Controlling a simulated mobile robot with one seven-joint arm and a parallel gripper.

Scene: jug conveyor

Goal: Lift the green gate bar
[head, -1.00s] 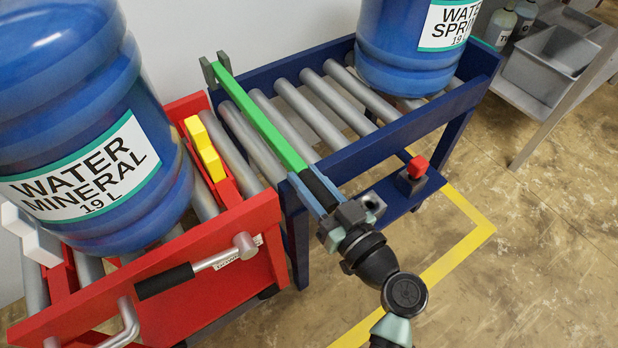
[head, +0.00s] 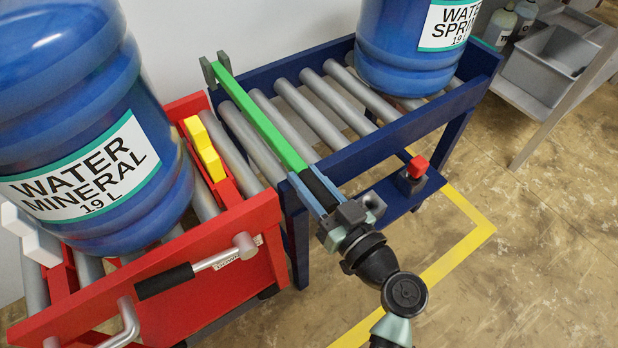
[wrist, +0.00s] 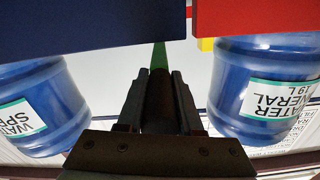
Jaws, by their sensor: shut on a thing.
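The green gate bar (head: 260,120) spans the end of the blue roller conveyor (head: 400,128), from a grey bracket (head: 208,73) at the back to a dark handle end at the front. My gripper (head: 318,194) is shut on the dark handle end of the bar, just above the conveyor's front left corner. In the wrist view the fingers (wrist: 159,100) lie on both sides of the dark handle, with a bit of green bar (wrist: 159,56) beyond. The bar looks about level with the blue frame top; whether it rests in its bracket I cannot tell.
A red roller cart (head: 215,232) with a yellow stop (head: 204,148) butts against the conveyor and carries a large blue water jug (head: 85,110). Another jug (head: 410,45) stands on the conveyor's right. A red button (head: 418,167) sits on the front shelf.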

